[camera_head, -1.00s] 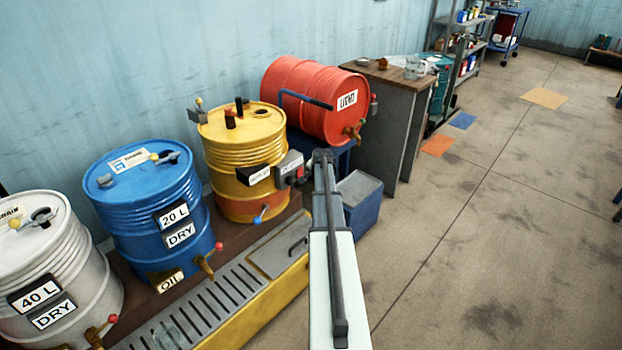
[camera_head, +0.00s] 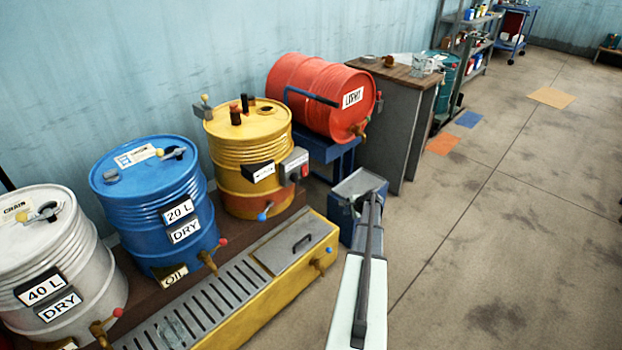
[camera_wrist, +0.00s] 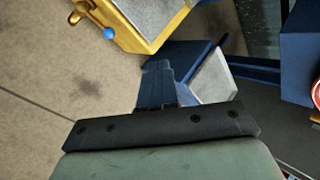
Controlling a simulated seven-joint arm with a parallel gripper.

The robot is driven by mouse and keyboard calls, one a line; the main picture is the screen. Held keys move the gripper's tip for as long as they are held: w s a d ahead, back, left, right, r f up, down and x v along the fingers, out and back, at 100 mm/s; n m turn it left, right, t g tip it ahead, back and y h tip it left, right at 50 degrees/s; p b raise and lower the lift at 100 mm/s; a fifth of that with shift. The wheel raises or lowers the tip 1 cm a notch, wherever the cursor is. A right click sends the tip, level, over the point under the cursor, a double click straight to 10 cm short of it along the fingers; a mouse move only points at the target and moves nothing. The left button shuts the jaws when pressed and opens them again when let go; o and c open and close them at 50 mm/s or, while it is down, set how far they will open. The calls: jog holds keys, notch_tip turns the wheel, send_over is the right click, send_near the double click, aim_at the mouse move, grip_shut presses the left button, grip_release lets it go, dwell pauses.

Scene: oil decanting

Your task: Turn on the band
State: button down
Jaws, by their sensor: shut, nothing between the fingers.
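The yellow drum (camera_head: 245,140) stands at the middle left in the head view, with an orange-brown band (camera_head: 240,205) around its lower part. A grey control box (camera_head: 294,165) with a white label and a small red part is at the drum's right side. The switch's setting is too small to read. My gripper (camera_head: 374,198) is to the right of the box and apart from it, above a blue bin. In the wrist view my gripper (camera_wrist: 158,72) is shut and empty, and the control box cannot be made out.
A blue bin (camera_head: 345,215) is behind my gripper. A yellow drip tray (camera_head: 300,275) with a grate runs along the front. Blue (camera_head: 150,200) and white (camera_head: 55,260) drums stand left, a red drum (camera_head: 315,95) behind. Open floor (camera_head: 500,230) lies right.

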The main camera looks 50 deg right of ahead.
aim_at(306, 175)
jog(key=w+r+m+t+y, duration=0.1)
jog(key=w+r+m+t, duration=0.6)
jog(key=m, duration=0.5)
notch_tip(306, 175, up, 3)
jog(key=shift+w+a+f+t, duration=0.2)
jog(key=shift+w+a+t, duration=0.15)
jog(key=shift+t, duration=0.75)
jog(key=w, duration=0.4)
jog(key=w+f, duration=0.1)
jog(key=w, duration=0.8)
jog(key=shift+w+f, duration=0.35)
jog(key=shift+w, duration=0.05)
jog(key=shift+w+f, duration=0.1)
jog(key=shift+w, duration=0.15)
jog(key=s+f, duration=0.1)
jog(key=s, duration=1.3)
jog(key=shift+f, duration=0.4)
